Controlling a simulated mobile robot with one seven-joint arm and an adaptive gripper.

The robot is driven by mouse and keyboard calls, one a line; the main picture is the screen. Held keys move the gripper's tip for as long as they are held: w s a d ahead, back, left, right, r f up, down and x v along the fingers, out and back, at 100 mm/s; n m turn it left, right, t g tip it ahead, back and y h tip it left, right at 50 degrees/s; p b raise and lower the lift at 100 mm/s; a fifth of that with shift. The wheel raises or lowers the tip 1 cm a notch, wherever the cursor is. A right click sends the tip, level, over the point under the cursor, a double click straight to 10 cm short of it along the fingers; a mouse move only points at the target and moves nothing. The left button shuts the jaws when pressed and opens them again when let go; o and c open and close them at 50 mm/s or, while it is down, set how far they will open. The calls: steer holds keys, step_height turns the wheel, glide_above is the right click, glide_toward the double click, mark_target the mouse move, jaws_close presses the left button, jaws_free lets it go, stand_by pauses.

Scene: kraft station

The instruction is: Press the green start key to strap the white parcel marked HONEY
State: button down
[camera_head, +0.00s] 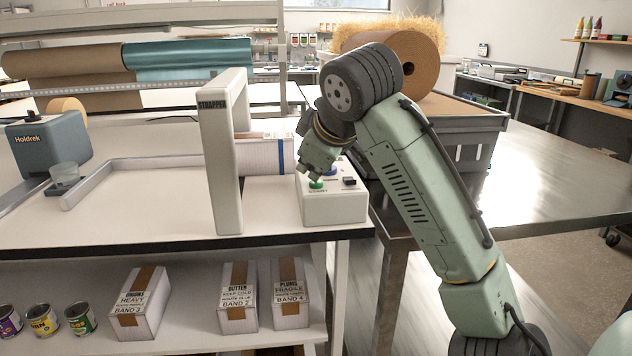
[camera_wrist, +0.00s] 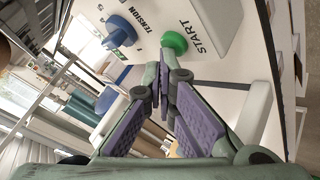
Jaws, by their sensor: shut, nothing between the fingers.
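The green start key (camera_head: 316,184) is on top of a white control box (camera_head: 334,205) at the bench's front right edge. In the wrist view the green key (camera_wrist: 174,41) stands beside the word START. My gripper (camera_head: 312,174) is shut and empty, just above the key; in the wrist view its fingertips (camera_wrist: 165,75) point toward the key, and I cannot tell whether they touch it. A white parcel (camera_head: 265,156) with a blue band lies behind the white strapper arch (camera_head: 221,150), partly hidden by it. I cannot read HONEY on it.
A blue tension knob (camera_wrist: 122,30) is near the green key. A black switch (camera_head: 349,182) is on the box's right side. A grey crate (camera_head: 468,135) with a kraft roll stands behind my arm. Several parcels (camera_head: 238,297) and tins are on the lower shelf.

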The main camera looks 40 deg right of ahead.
mark_target(311, 183)
steer(key=shift+f, duration=0.15)
stand_by(0.4)
steer(key=shift+r+p, duration=0.75)
steer(key=shift+r, duration=0.15)
step_height(311, 183, up, 5)
steer(key=p, duration=0.4)
stand_by(0.3)
